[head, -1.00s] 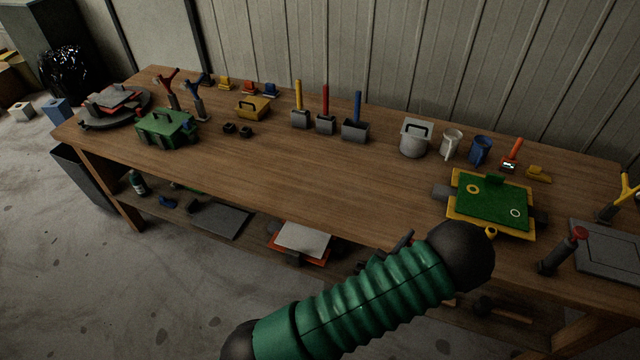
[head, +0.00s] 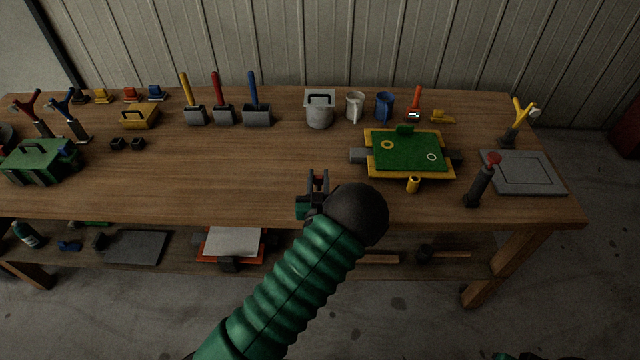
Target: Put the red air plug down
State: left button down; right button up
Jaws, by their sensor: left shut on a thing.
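My left gripper (head: 316,185) is at the end of the green ribbed arm, with its dark fingers pointing away over the front part of the wooden table (head: 240,180). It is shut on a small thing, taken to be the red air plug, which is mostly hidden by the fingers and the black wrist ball. I cannot tell whether it touches the table top. My right gripper is not in view; only a bit of green shows at the bottom right edge.
A green board with a yellow frame (head: 408,153) lies right of my gripper. A dark red-topped tool (head: 481,182) and a grey plate (head: 522,172) are further right. A grey pot (head: 319,110) and mugs stand at the back.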

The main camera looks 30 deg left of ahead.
aim_at(320, 188)
pick_arm(q)
jog(key=shift+w+a+f, duration=0.25)
jog(key=shift+w+a, duration=0.25)
jog(key=shift+w, duration=0.1)
notch_tip(320, 188, down, 3)
jog(key=shift+s+f, duration=0.1)
jog(key=shift+d, duration=0.3)
jog(key=shift+d+r, duration=0.2)
jog(key=shift+d, duration=0.25)
jog(key=shift+a+f+b, duration=0.1)
jog(key=shift+f+b, duration=0.2)
jog(key=shift+b, duration=0.15)
jog(key=c, duration=1.4)
grip_release()
jog(key=shift+a, duration=0.2)
jog(key=shift+o, duration=1.3)
jog(key=shift+a+f, duration=0.1)
jog(key=shift+a, duration=0.15)
jog(key=shift+d+r+p, duration=0.25)
jog(key=shift+r+p, duration=0.05)
jog(key=shift+r, duration=0.05)
jog(key=v, duration=1.2)
jog(key=shift+b, duration=0.3)
